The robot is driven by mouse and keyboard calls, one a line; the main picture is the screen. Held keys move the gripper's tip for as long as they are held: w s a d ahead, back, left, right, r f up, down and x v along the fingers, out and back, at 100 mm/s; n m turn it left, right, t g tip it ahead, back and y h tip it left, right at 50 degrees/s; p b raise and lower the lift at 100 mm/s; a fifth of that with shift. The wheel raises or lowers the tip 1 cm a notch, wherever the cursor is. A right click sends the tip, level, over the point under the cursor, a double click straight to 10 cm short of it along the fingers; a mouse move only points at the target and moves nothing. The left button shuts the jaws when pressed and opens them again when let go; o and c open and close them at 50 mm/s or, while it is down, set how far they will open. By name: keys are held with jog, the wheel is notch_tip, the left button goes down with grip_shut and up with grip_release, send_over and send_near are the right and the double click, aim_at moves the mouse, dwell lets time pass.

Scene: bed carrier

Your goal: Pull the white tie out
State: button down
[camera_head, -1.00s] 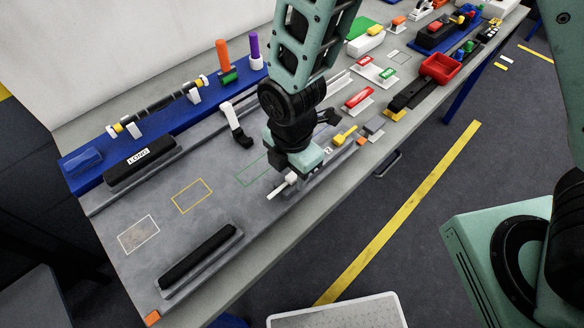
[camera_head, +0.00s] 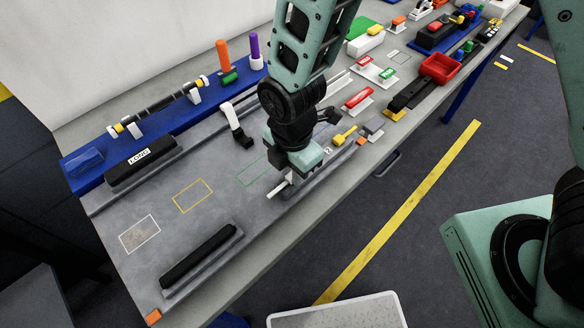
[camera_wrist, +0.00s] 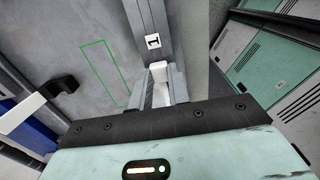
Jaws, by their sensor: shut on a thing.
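The white tie (camera_head: 278,189) is a small white bar at the front part of the grey bench, beneath my gripper in the head view. In the wrist view the white tie (camera_wrist: 161,88) sits between the two fingers, in line with a grey rail marked "1" (camera_wrist: 153,41). My gripper (camera_wrist: 161,92) is shut on it, low at the rail's end. My gripper (camera_head: 285,183) partly hides the tie and rail in the head view. Whether the tie is still inside its slot cannot be told.
A green outline (camera_head: 253,172) lies beside my gripper, with yellow (camera_head: 192,196) and white (camera_head: 140,234) outlines to the left. A black padded block (camera_head: 199,255) stands near the front. A yellow-handled piece (camera_head: 344,136) and a red bin (camera_head: 441,67) are to the right.

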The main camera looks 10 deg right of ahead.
jog(key=shift+r, duration=0.2)
jog(key=shift+r+p, duration=1.65)
jog(key=shift+r, duration=0.25)
